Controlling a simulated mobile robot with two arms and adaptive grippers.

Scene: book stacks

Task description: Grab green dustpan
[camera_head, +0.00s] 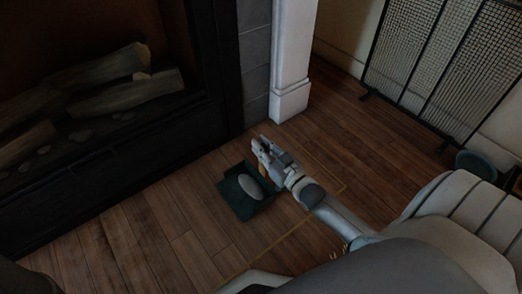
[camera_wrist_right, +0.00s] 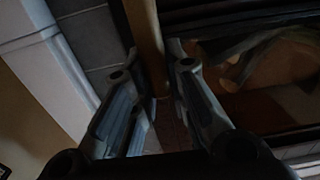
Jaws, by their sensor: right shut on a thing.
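The green dustpan (camera_head: 235,206) is on the wooden floor in front of the fireplace, with a pale oval thing (camera_head: 250,187) on its pan. My right gripper (camera_head: 262,150) is at the dustpan's far right side, shut on its tan handle, a bit of which shows beside the fingers. In the right wrist view the handle (camera_wrist_right: 147,40) runs between the two fingers (camera_wrist_right: 152,62). The pan itself is not visible there. I cannot tell whether the pan touches the floor. My left gripper is not in view.
The dark fireplace (camera_head: 100,165) with logs (camera_head: 125,98) is at the left. A white pillar (camera_head: 291,60) stands just behind the gripper. A mesh screen (camera_head: 440,60) and a small dark bucket (camera_head: 476,163) are at the right. The floor left of the dustpan is clear.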

